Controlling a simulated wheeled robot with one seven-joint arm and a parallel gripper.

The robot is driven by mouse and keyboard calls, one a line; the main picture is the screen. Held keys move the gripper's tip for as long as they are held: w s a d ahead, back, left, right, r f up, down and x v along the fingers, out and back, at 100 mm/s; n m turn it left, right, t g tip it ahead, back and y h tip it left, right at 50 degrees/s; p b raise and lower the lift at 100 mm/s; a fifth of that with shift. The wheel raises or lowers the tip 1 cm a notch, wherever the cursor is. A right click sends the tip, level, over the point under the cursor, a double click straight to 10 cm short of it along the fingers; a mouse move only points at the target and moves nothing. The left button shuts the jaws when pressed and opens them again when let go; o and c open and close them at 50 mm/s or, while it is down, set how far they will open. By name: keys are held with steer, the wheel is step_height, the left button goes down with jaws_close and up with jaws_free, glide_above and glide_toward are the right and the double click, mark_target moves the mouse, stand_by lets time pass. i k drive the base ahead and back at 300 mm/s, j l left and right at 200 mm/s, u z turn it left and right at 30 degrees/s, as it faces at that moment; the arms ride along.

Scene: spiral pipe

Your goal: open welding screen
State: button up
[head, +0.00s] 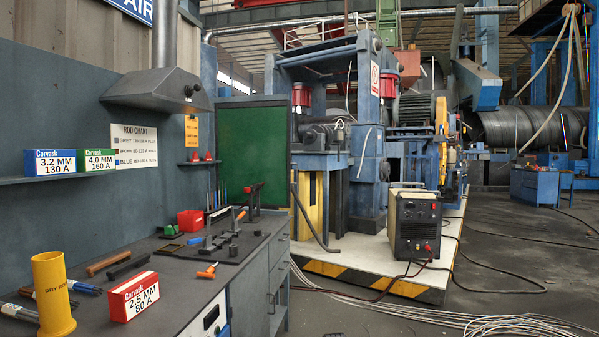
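The welding screen (248,150) is a dark green upright panel in the middle left of the head view. It stands at the far end of the workbench, beside the blue-grey wall, and faces me nearly flat. Its lower part is partly hidden behind a vise-like tool and the bench. I cannot make out a handle on it. My gripper is not in view.
A grey workbench (188,291) runs along the left with a yellow tube (53,295), a red-and-white box (134,297) and loose tools. A welding machine (415,225) stands on a striped platform. Cables (480,322) lie on the floor at right.

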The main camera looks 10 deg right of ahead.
mark_target(253, 140)
steer(key=i+l, duration=0.2)
steer(key=i, duration=0.2)
steer(key=i+l, duration=0.2)
steer(key=i, duration=0.25)
steer(key=i+l, duration=0.2)
steer(key=i, duration=0.2)
steer(key=i+l, duration=0.2)
steer(key=i, duration=0.25)
